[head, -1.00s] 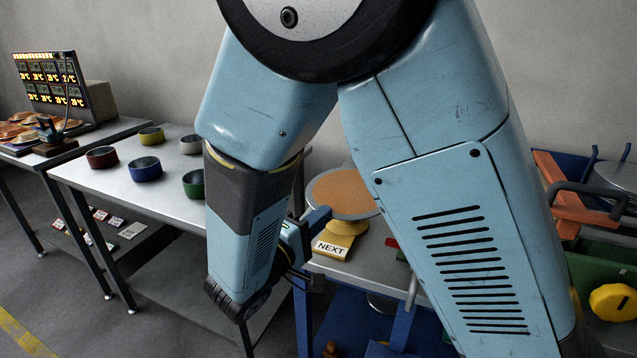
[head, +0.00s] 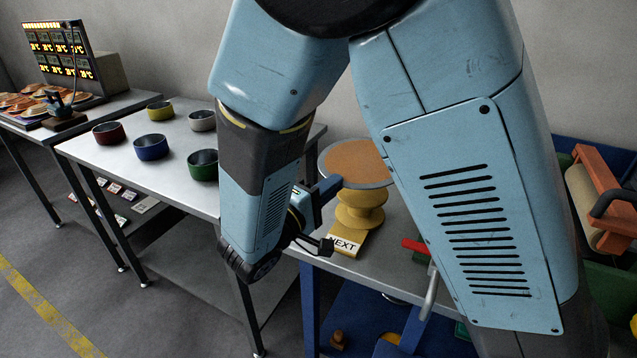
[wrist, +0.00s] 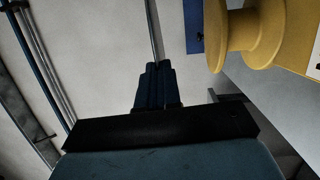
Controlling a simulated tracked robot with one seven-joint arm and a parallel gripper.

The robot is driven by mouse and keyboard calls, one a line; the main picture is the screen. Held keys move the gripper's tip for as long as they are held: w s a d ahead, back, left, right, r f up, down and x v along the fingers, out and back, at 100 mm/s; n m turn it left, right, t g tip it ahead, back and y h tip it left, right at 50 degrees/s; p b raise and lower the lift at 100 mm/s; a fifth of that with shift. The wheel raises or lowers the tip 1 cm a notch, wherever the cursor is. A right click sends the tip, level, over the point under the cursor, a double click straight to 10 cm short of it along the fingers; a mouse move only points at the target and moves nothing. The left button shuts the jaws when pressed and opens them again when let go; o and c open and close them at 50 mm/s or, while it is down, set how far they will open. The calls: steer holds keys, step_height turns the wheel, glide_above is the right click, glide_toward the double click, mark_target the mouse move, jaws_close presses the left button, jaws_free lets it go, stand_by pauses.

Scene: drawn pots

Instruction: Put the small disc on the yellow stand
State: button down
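The disc (head: 357,158) has a brown top and a grey rim. The yellow stand (head: 359,213), spool-shaped, is on the metal table below it. My gripper (head: 328,188) is at the disc's left edge, partly hidden by my arm. In the wrist view my gripper's dark fingers (wrist: 153,80) are close together on the disc (wrist: 151,30), seen edge-on as a thin line. The yellow stand also shows in the wrist view (wrist: 250,42), at upper right, with a gap between its end face and the disc.
An orange frame with a roller (head: 600,195) is at far right. My arm covers the middle.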

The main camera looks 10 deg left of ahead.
steer(key=shift+w+d, duration=0.15)
steer(key=shift+d, duration=0.2)
steer(key=shift+g, duration=0.4)
steer(key=shift+y, duration=0.3)
steer(key=shift+s+f, duration=0.15)
steer(key=shift+f, duration=1.25)
steer(key=shift+s+f, duration=0.15)
steer(key=shift+f, duration=1.25)
steer(key=shift+f, duration=0.55)
steer(key=c, duration=1.3)
jaws_free()
steer(key=shift+a, duration=0.1)
steer(key=shift+o, duration=0.2)
